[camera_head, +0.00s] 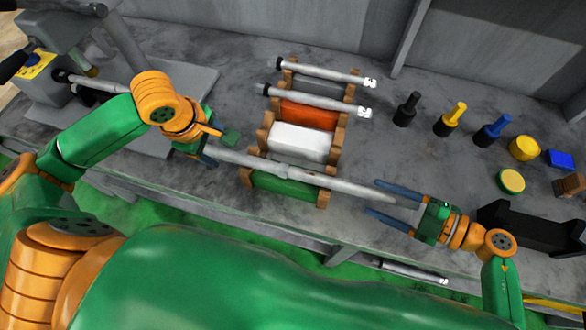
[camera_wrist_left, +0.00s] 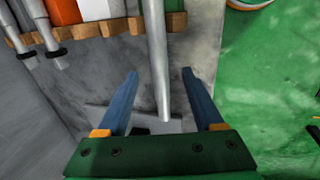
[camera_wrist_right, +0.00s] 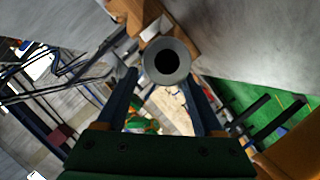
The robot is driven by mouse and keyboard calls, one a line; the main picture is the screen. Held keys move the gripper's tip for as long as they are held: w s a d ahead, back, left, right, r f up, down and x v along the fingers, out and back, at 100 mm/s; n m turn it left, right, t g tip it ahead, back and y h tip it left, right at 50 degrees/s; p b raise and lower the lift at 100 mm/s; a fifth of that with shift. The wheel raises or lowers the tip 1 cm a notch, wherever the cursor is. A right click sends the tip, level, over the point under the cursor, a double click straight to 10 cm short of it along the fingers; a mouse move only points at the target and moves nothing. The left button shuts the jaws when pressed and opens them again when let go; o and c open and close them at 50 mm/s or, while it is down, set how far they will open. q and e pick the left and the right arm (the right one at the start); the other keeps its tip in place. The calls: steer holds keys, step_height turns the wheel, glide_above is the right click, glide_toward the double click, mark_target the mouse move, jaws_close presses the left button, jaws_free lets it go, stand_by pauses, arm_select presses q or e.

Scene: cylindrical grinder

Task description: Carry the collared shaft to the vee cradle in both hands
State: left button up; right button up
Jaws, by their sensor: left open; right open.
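The collared shaft (camera_head: 340,184) is a long grey bar with a thicker collar near its middle. It lies across the front of the rack, by the green block. My left gripper (camera_head: 218,148) is open around its left end; in the left wrist view the shaft (camera_wrist_left: 156,65) lies between the spread fingers (camera_wrist_left: 160,78). My right gripper (camera_head: 373,197) is open with its fingers on either side of the right end. In the right wrist view the hollow shaft end (camera_wrist_right: 167,62) faces the camera between the fingers. A black block with raised ends (camera_head: 540,232), possibly the vee cradle, stands at right.
The wooden rack (camera_head: 325,197) holds grey, orange, white and green blocks, with two thinner shafts (camera_head: 320,72) behind. Dark, yellow and blue-topped tools (camera_head: 452,118) and round yellow parts (camera_head: 524,148) stand at back right. A grinder (camera_head: 50,75) is at left. Another shaft (camera_head: 410,270) lies below the table edge.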

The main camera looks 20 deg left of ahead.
mark_target(224, 152)
arm_select(q)
steer(key=x, duration=0.4)
steer(key=shift+w, duration=0.2)
arm_select(e)
steer(key=x, duration=0.4)
steer(key=shift+w, duration=0.2)
arm_select(q)
steer(key=shift+f, duration=0.4)
arm_select(e)
steer(key=shift+a+f, duration=0.1)
steer(key=shift+a, duration=0.35)
arm_select(q)
jaws_close()
arm_select(e)
jaws_close()
arm_select(q)
steer(key=shift+w+a, duration=0.1)
